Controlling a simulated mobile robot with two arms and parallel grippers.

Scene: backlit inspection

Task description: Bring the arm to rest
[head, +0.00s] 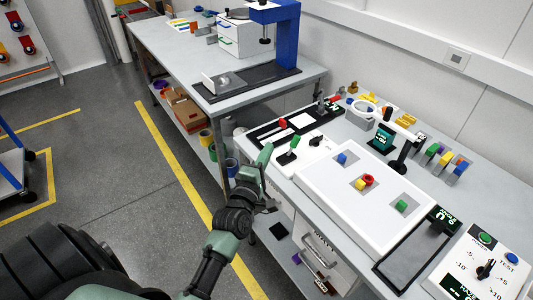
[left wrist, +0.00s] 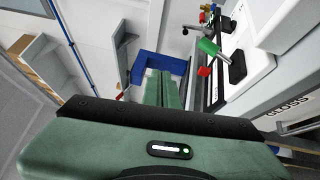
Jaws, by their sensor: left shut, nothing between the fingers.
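My left gripper (head: 265,156) is at the near left edge of the bench with the white panel, close to the green-handled lever (head: 287,156) and left of it. A gap seems to lie between them, and I see no contact. In the left wrist view my left gripper's green fingers (left wrist: 158,88) are together with nothing between them. The lever's green handle (left wrist: 208,47) shows to their right, with a red handle (left wrist: 204,71) below it. My right gripper is in neither view.
The white panel (head: 330,207) bears small coloured blocks in recesses. A dial box (head: 488,262) stands at the lower right. A second bench (head: 160,45) with a blue press (head: 285,35) stands behind.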

